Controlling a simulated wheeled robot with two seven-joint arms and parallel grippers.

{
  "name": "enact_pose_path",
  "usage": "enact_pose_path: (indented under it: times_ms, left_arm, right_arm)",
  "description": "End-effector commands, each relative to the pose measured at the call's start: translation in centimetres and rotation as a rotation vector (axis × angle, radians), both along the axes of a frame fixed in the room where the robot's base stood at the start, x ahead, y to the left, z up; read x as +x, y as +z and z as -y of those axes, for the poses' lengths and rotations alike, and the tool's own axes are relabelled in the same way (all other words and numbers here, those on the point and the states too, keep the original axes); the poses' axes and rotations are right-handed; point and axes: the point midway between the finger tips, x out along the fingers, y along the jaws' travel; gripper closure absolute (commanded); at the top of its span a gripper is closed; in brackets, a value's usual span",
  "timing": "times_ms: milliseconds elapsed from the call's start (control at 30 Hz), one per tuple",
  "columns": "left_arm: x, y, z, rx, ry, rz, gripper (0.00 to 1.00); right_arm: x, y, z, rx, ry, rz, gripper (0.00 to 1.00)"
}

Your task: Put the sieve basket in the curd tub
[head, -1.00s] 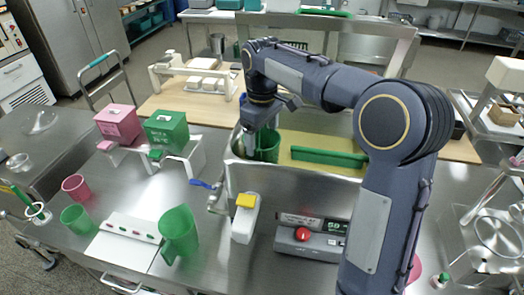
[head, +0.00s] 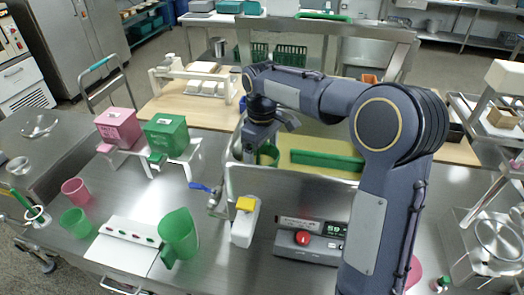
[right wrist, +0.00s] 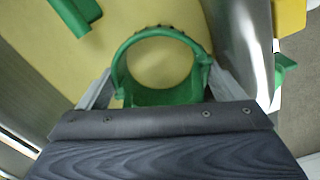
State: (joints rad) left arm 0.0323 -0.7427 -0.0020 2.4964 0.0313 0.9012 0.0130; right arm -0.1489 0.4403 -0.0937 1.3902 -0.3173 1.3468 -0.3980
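The sieve basket is a green, round, open-topped vessel (head: 268,156) inside the steel curd tub (head: 290,186), near its left end. In the right wrist view the basket (right wrist: 160,97) shows from above as a green ring over the pale yellow inside of the tub. My right gripper (head: 262,143) reaches down into the tub from above. In the right wrist view its fingers lie against both sides of the basket, and it looks shut on it. The basket's lower part is hidden behind the tub's front wall. My left gripper is out of view.
A long green bar (head: 327,160) lies in the tub to the right of the basket. A valve with a blue handle (head: 206,188) and a yellow-topped white block (head: 245,220) stand in front. A green jug (head: 178,232) stands at the front left.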

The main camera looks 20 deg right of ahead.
Motion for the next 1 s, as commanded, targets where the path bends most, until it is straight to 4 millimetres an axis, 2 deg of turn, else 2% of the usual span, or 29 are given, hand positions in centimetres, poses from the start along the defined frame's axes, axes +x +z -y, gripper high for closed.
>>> enact_pose_path:
  times_ms: [167, 233, 500, 700, 833, 1000]
  left_arm:
    - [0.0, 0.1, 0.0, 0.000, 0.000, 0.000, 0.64]
    - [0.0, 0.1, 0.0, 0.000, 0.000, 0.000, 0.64]
    - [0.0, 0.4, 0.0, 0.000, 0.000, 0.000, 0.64]
    - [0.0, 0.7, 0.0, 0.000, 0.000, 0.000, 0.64]
    - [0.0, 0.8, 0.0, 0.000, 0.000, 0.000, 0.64]
    - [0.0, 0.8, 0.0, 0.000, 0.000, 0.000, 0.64]
  right_arm:
    - [0.0, 0.7, 0.0, 0.000, 0.000, 0.001, 0.11]
    - [0.1, 1.7, 0.0, 0.000, 0.000, 0.004, 0.11]
    - [0.1, 7.5, 0.0, 0.001, 0.000, 0.005, 0.11]
    - [0.1, 10.9, 0.0, 0.000, 0.001, 0.002, 0.11]
    - [0.1, 12.0, 0.0, 0.000, 0.001, 0.002, 0.11]
    - [0.0, 12.3, 0.0, 0.000, 0.000, 0.000, 0.11]
